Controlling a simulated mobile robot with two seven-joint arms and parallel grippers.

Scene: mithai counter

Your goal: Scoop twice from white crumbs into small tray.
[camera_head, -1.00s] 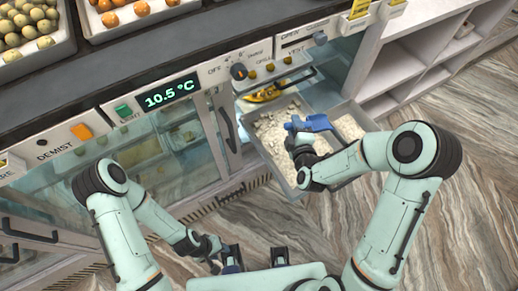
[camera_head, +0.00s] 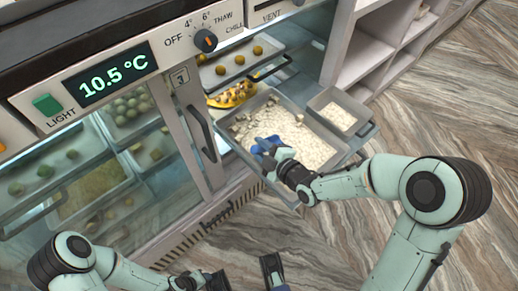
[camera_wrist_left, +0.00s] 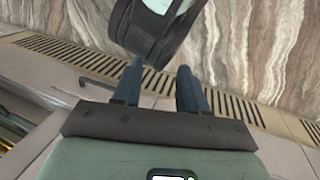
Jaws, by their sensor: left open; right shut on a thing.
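A large metal tray (camera_head: 240,154) of white crumbs (camera_head: 302,132) sits on a pulled-out drawer of the counter. The small tray (camera_head: 327,122) stands to its right and holds a pale, crumb-like layer. My right gripper (camera_head: 287,164) is shut on a blue scoop (camera_head: 265,146). The scoop is over the left part of the crumbs, low and close to them. I cannot tell whether it touches them or what it holds; the gripper hides part of it. My left gripper (camera_wrist_left: 158,75) is open and empty in the left wrist view, over the floor by the counter's base.
A yellow patterned object (camera_head: 232,96) lies just behind the large tray. A shelf with round sweets (camera_head: 239,60) is behind it. The glass case (camera_head: 85,170) with its handle (camera_head: 200,132) stands to the left. Open shelves (camera_head: 378,40) are at the back right. The floor at right is clear.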

